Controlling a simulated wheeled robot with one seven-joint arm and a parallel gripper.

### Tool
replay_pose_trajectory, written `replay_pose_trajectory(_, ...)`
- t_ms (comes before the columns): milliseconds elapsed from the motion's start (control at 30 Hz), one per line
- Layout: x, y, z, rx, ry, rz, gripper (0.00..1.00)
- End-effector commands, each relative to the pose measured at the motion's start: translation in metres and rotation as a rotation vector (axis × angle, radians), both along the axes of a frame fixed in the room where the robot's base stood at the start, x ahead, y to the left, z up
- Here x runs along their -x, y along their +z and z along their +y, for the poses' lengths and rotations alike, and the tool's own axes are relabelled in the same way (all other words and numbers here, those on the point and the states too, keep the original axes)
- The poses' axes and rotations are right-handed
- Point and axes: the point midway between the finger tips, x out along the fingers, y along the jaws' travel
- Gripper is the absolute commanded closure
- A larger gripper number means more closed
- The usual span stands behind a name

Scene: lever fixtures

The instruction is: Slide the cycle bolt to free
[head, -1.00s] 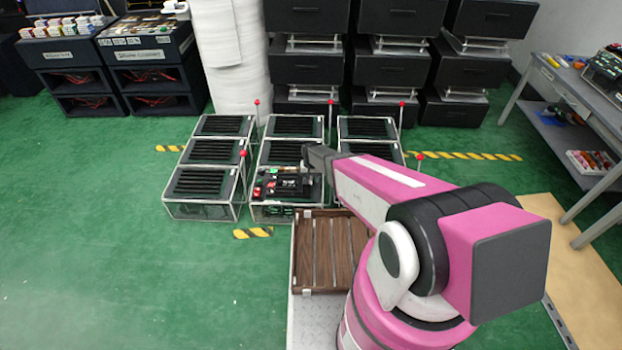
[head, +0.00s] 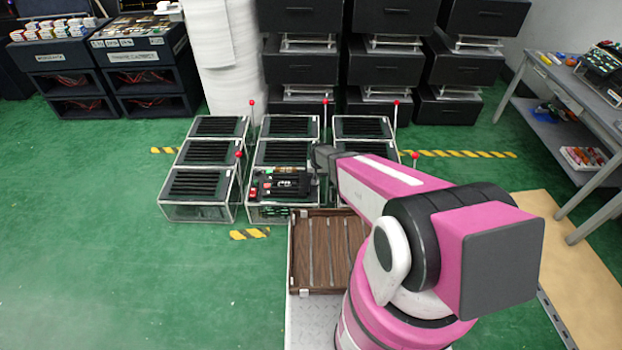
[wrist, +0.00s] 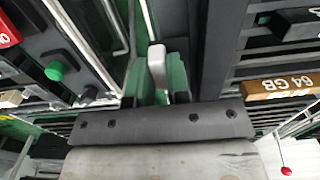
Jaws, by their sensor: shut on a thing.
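A light grey upright handle (wrist: 157,62), which I take to be the cycle bolt, stands between the green-padded fingers of my gripper (wrist: 160,82) in the wrist view. The fingers are shut on it. In the head view my gripper (head: 322,160) is over the right side of a dark fixture panel (head: 290,185) on the front middle crate. The handle and fingertips cannot be made out there. The bolt's track and end positions are mostly hidden.
Red-tipped rods (head: 238,154) rise by the crates. A wooden slatted tray (head: 318,250) lies in front. Green floor is clear at left.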

Motion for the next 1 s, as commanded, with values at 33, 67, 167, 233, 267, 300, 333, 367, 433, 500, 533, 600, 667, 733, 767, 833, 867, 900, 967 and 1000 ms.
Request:
replay_pose_trajectory(33,0.001,0.0,-0.004,0.005,0.0,0.0,1.0)
replay_pose_trajectory(67,0.0,0.0,-0.004,0.006,0.001,0.0,1.0)
replay_pose_trajectory(167,0.0,0.0,-0.005,0.008,0.002,0.0,1.0)
replay_pose_trajectory(233,0.001,0.0,-0.005,0.009,0.002,0.0,1.0)
replay_pose_trajectory(267,0.0,0.0,-0.005,0.009,0.002,0.0,0.8)
replay_pose_trajectory(300,0.001,0.0,-0.005,0.009,0.002,0.0,0.67)
replay_pose_trajectory(333,0.001,0.0,-0.005,0.009,0.002,0.0,0.57)
replay_pose_trajectory(367,0.001,0.0,-0.005,0.009,0.002,0.0,0.57)
replay_pose_trajectory(433,0.0,0.0,-0.004,0.008,0.002,0.0,0.57)
replay_pose_trajectory(500,0.0,0.0,-0.004,0.007,0.002,0.0,0.57)
replay_pose_trajectory(533,0.0,0.0,-0.004,0.007,0.002,0.0,0.57)
replay_pose_trajectory(600,0.0,0.0,-0.004,0.006,0.002,0.0,0.57)
replay_pose_trajectory(667,0.001,0.002,-0.003,0.006,0.002,0.0,0.57)
replay_pose_trajectory(733,0.001,0.008,-0.004,0.006,0.001,-0.001,0.57)
replay_pose_trajectory(767,0.001,0.011,-0.003,0.006,0.001,-0.001,0.57)
replay_pose_trajectory(833,0.001,0.021,-0.004,0.006,0.001,-0.001,0.57)
replay_pose_trajectory(867,0.002,0.026,-0.004,0.006,0.001,-0.001,0.57)
replay_pose_trajectory(900,0.002,0.034,-0.004,0.006,0.001,-0.001,0.57)
replay_pose_trajectory(967,0.002,0.046,-0.004,0.006,0.001,-0.002,0.57)
replay_pose_trajectory(1000,0.002,0.054,-0.004,0.006,0.001,-0.001,0.57)
